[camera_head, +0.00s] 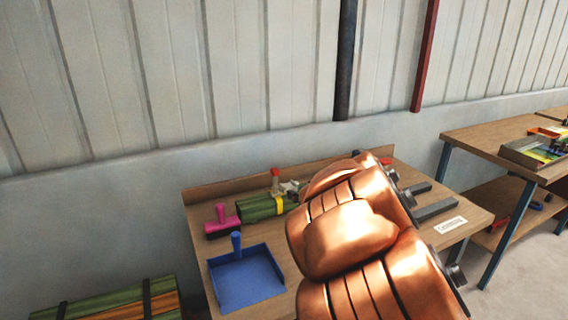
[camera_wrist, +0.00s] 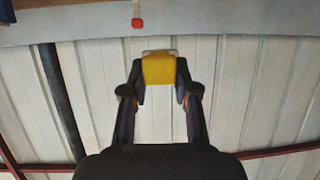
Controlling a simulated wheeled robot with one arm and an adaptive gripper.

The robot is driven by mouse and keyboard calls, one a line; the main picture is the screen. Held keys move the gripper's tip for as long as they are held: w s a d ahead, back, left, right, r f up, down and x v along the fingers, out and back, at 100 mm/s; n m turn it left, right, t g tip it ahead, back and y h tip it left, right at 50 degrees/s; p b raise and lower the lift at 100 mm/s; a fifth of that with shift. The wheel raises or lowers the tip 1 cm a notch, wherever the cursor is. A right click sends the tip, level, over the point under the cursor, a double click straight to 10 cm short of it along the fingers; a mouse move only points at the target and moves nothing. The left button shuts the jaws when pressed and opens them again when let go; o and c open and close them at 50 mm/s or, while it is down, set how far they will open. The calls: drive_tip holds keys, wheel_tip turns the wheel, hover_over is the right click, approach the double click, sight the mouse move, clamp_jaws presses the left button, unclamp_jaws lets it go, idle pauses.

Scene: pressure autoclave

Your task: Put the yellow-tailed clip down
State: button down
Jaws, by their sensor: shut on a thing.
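In the wrist view my gripper (camera_wrist: 159,92) is shut on the yellow-tailed clip (camera_wrist: 158,69). The clip's yellow part sits between the two fingertips, with a pale edge above it. The wall panels lie behind it. In the head view my copper-coloured arm covers the right middle of the workbench (camera_head: 222,185), and neither my gripper nor the clip can be made out there.
On the bench are a blue dustpan-like tray (camera_head: 245,280), a pink-handled tool (camera_head: 221,214), a green bundle with a yellow band (camera_head: 257,208) and a red-capped item (camera_head: 275,182). Dark grey bars (camera_head: 436,210) and a white label (camera_head: 450,225) lie right. Another table (camera_head: 480,137) stands right.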

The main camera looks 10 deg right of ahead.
drive_tip(key=s+d+f+h+b, duration=0.1)
drive_tip(key=s+d+f+b, duration=0.55)
drive_tip(key=d+f, duration=0.35)
drive_tip(key=s+d+f+b, duration=0.5)
drive_tip(key=d+f+b, duration=0.35)
drive_tip(key=d, duration=0.45)
drive_tip(key=shift+m, duration=0.4)
drive_tip(key=w+d, duration=0.1)
drive_tip(key=w, duration=0.3)
drive_tip(key=w+d+f+p, duration=0.1)
drive_tip(key=w+d, duration=0.1)
drive_tip(key=w, duration=0.3)
drive_tip(key=w+d, duration=0.2)
drive_tip(key=w, duration=0.2)
drive_tip(key=shift+w+d+f, duration=0.15)
drive_tip(key=shift+w+d, duration=0.05)
drive_tip(key=shift+f, duration=1.8)
drive_tip(key=c, duration=0.9)
unclamp_jaws()
drive_tip(key=shift+f, duration=0.1)
